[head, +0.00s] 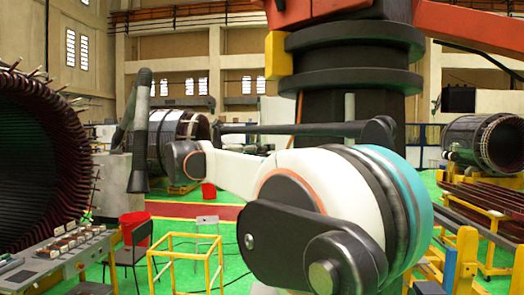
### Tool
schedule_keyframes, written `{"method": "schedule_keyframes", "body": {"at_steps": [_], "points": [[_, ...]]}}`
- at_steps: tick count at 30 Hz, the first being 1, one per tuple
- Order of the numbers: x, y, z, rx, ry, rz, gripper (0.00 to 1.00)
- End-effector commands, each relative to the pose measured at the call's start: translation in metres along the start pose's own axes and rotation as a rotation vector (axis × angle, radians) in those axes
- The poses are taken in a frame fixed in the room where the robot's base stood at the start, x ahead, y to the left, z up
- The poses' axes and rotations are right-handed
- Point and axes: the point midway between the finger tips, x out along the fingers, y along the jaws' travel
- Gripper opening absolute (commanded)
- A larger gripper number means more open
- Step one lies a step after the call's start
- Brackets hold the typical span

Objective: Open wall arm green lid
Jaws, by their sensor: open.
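A large white arm crosses the middle of the head view. Its thick end carries black bands and a teal-green round cap (405,200), the only lid-like green part I can make out. The cap is seen edge-on and looks seated against the black band; its outer face is turned away to the right. A dark link with rounded ends lies across the front of this arm. I cannot tell whether this arm is my own or the wall arm. I make out no gripper fingers in the view.
An orange and black column (350,85) stands close behind the white arm. A big dark stator ring (35,150) and a control panel (60,255) fill the left.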

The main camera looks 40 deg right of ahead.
Motion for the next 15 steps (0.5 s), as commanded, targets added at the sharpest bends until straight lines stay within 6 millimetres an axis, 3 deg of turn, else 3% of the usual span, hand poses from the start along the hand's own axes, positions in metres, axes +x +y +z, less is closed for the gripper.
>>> {"method": "schedule_keyframes", "body": {"at_steps": [12,15], "points": [[0.0080,-0.0002,-0.0003,0.000,0.000,0.000,0.45],[0.0079,-0.0002,-0.0002,0.000,0.000,0.000,0.23]]}}
